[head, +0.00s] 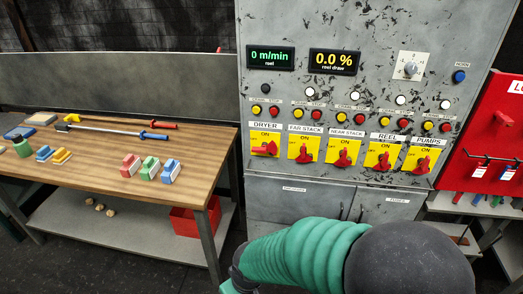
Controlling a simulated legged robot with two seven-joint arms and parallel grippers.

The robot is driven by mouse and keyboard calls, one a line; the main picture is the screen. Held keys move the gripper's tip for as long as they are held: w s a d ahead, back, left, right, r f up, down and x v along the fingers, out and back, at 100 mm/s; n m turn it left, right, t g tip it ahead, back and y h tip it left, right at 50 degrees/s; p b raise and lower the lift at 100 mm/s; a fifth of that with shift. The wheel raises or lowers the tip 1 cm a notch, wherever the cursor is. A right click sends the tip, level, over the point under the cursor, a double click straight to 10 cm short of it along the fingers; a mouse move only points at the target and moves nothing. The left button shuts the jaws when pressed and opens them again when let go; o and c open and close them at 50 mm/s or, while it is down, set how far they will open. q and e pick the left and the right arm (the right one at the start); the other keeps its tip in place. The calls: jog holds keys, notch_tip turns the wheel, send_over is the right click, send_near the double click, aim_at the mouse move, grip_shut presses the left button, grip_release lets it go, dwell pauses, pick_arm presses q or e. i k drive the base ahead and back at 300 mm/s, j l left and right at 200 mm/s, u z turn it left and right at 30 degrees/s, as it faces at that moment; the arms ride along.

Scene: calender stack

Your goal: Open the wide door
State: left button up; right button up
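A grey control cabinet (300,150) stands ahead, with two lower doors side by side. The wide door (285,208) on the left carries a small white label and appears shut. The narrower door (392,208) on the right also has a label and appears shut. Two dark upright handles, one on the wide door (342,212) and one on the narrow door (360,214), sit close together near the seam. My green-sleeved arm with a dark round joint crosses the bottom and hides the lower parts of both doors. No gripper fingers show for either arm.
A wooden workbench (190,140) with tools and coloured blocks stands left of the cabinet; a red bin (195,220) sits on its lower shelf. Red rotary switches (303,152) line the panel above the doors. A red lockout board (495,130) and a shelf are at the right.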

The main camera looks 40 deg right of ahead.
aim_at(288, 201)
jog(key=z, duration=1.55)
jog(key=i+u, duration=0.2)
jog(key=i, duration=0.3)
jog(key=i+l+u, duration=0.15)
jog(key=i, duration=0.35)
